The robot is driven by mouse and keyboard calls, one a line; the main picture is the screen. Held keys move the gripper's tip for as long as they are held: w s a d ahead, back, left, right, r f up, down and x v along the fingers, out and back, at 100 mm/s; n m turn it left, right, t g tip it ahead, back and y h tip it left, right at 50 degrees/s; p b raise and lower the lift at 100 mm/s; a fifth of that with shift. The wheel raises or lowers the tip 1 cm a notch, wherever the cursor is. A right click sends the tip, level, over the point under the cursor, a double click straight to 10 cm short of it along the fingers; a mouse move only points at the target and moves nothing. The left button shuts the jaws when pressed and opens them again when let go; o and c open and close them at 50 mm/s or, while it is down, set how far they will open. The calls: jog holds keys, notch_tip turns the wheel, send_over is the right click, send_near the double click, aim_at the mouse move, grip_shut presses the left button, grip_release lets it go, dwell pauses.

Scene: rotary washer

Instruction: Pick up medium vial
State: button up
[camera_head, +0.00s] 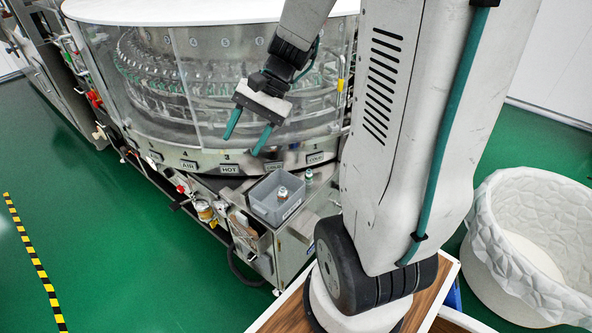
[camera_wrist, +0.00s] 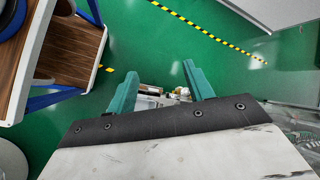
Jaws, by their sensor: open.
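A small vial (camera_head: 283,193) with a whitish top and a reddish-brown band stands in a grey bin (camera_head: 264,210) on the ledge at the washer's front. A second small vial (camera_head: 309,178) stands just outside the bin, to its right. I cannot tell from size which one is the medium vial. My gripper (camera_head: 240,147) is open and empty, with teal fingers pointing down. It is above and to the left of the bin, in front of the washer's clear wall. In the wrist view my gripper (camera_wrist: 160,69) shows both fingers apart; no vial can be made out there.
The round rotary washer (camera_head: 225,90) with clear walls and a white top fills the back. Valves and fittings (camera_head: 204,210) are left of the bin. A white textured round tub (camera_head: 535,245) stands at right. Green floor (camera_head: 120,240) is open at left, with yellow-black tape.

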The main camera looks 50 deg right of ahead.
jog(key=w+d+f+m+t+y, duration=0.2)
jog(key=w+d+f+m+t, duration=0.25)
jog(key=d+f+m, duration=0.4)
jog(key=m+t+h, duration=0.6)
jog(key=m, duration=0.8)
send_near(312, 175)
jog(key=w+f, duration=0.1)
jog(key=w, duration=0.2)
jog(key=shift+n, duration=0.25)
jog(key=x, duration=0.4)
jog(key=a+x, duration=0.1)
jog(key=x, duration=0.1)
jog(key=shift+f, duration=0.5)
jog(key=c, duration=1.1)
jog(key=shift+r, duration=0.1)
